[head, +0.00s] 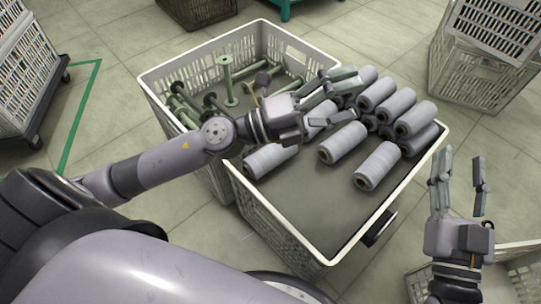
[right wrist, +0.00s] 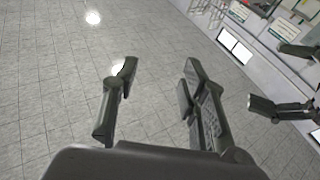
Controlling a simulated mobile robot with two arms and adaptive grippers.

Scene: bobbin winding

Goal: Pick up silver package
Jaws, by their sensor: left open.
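Several silver-grey thread packages lie in the right part of a large white-rimmed crate (head: 300,258), some stacked in a pile at the back. Three lie in front: a left one (head: 268,160), a middle one (head: 344,143) and a right one (head: 378,163). My left gripper (head: 345,95) is open over the left side of the pile and partly hides the packages under it. I cannot tell whether it touches one. My right gripper (head: 460,172) is open and empty outside the crate, at the right; its parted fingers also show in the right wrist view (right wrist: 158,78).
Green empty bobbins (head: 226,80) lie and stand in the left part of the crate. A slatted crate (head: 480,65) stands at the back right, a wheeled crate stack (head: 30,75) at the left. Another crate (head: 518,268) is under my right gripper. Tiled floor lies between.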

